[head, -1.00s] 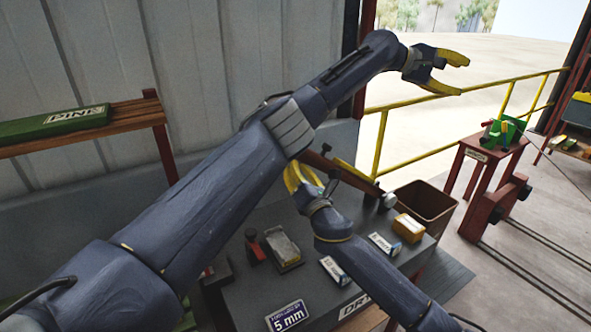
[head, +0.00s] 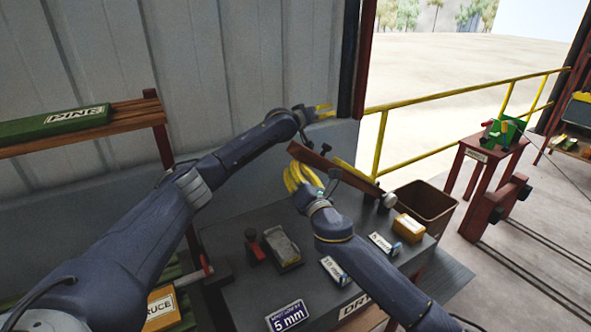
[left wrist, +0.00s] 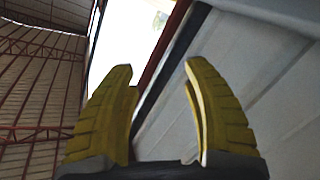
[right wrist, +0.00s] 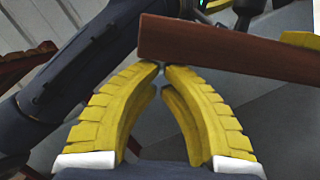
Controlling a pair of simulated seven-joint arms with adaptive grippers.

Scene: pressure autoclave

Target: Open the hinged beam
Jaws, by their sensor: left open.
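The hinged beam (head: 330,166) is a long red-brown bar above the dark bench, sloping down to the right in the head view. It also crosses the upper right of the right wrist view (right wrist: 230,50). My right gripper (head: 298,176) is beside the beam's left part. Its yellow fingertips (right wrist: 162,67) come together at the beam's lower edge, with nothing seen between them; contact with the beam cannot be told. My left gripper (head: 330,110) is open and empty, above and behind the beam near the wall. Its spread fingers show in the left wrist view (left wrist: 158,75).
The bench (head: 240,290) carries a grey block in a tray (head: 284,250), small boxes (head: 334,270), an orange box (head: 408,228) and a "5 mm" sign (head: 287,316). A brown bin (head: 427,207) stands to the right. A yellow railing (head: 450,95) runs behind.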

